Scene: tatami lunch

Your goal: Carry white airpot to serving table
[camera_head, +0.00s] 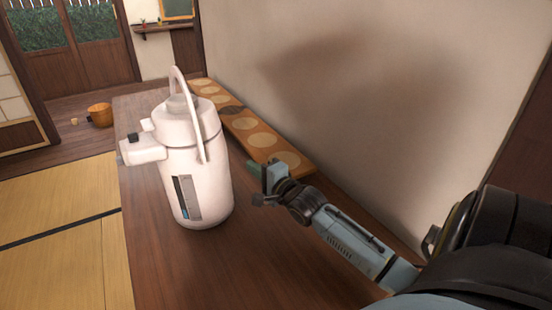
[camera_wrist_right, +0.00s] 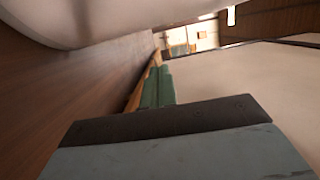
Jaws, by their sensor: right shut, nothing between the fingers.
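The white airpot (camera_head: 190,165) stands upright on a dark wooden table (camera_head: 255,265), with its handle raised and its spout towards the left. My right gripper (camera_head: 260,184) is to the right of the airpot, a little apart from it, shut and empty. In the right wrist view the green fingers (camera_wrist_right: 158,86) are together, and the white underside curve of the airpot (camera_wrist_right: 90,18) fills the top left. My left gripper is in neither view. I cannot tell whether this table is the serving table.
A long wooden board with pale round spots (camera_head: 262,140) lies along the wall (camera_head: 380,100), behind my right gripper. A wooden bucket (camera_head: 100,115) stands on the floor at the back left. Tatami (camera_head: 60,200) lies left of the table.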

